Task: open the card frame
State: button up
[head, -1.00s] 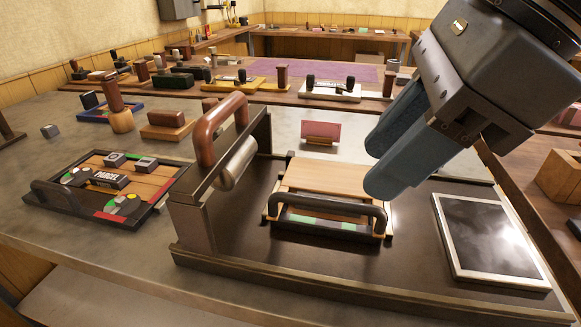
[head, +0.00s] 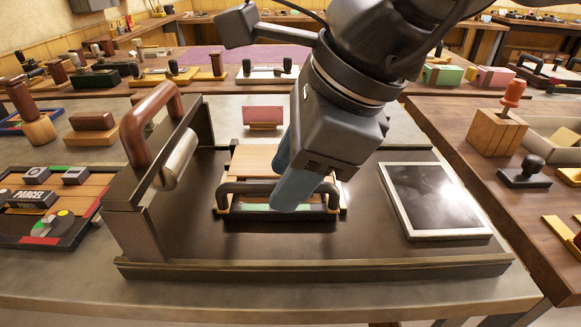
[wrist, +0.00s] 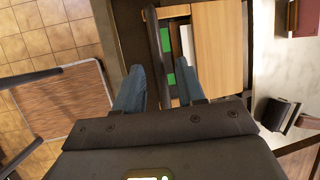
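The card frame is a small pale wooden board (head: 254,161) with a black bar handle (head: 240,188) along its near side, lying flat on the dark press bed. Green strips show under the handle. My gripper (head: 281,186) is over the frame's near right part, fingers pointing down, and hides part of the board and handle. In the wrist view my gripper (wrist: 160,66) is open, its two blue fingers apart. The black handle (wrist: 158,50) appears between them there; I cannot tell whether either finger touches it. Green strips and a white patch show beside the board (wrist: 218,45).
A roller with a brown handle (head: 150,122) stands on the press at the left. A silver-framed dark panel (head: 434,200) lies on the right. A pink card (head: 263,116) stands behind. A tray of stamps (head: 50,205) sits far left. The bed's front strip is clear.

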jog(key=shift+c, duration=0.5)
grip_shut()
